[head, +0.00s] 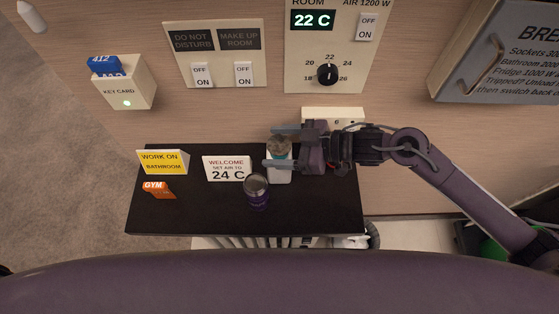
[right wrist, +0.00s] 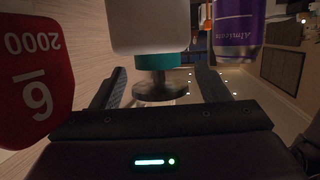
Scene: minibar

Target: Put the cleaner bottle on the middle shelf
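A white bottle with a teal collar and a dark grey cap stands on the black shelf top; it looks like the cleaner bottle (head: 280,175), though no label is legible. My right gripper (head: 283,146) reaches in from the right at the height of its cap. In the right wrist view, the cap and collar of the bottle (right wrist: 150,30) show between the two fingers of my right gripper (right wrist: 158,88), with a gap on each side. The fingers are open. I cannot make out a middle shelf. My left gripper is not in view.
A purple can or flask (head: 257,193) stands just left and in front of the bottle. A welcome card (head: 225,163), a yellow sign (head: 163,159) and an orange gym tag (head: 156,188) are further left. Wall panels stand behind. The black top (head: 325,210) is clear at the front right.

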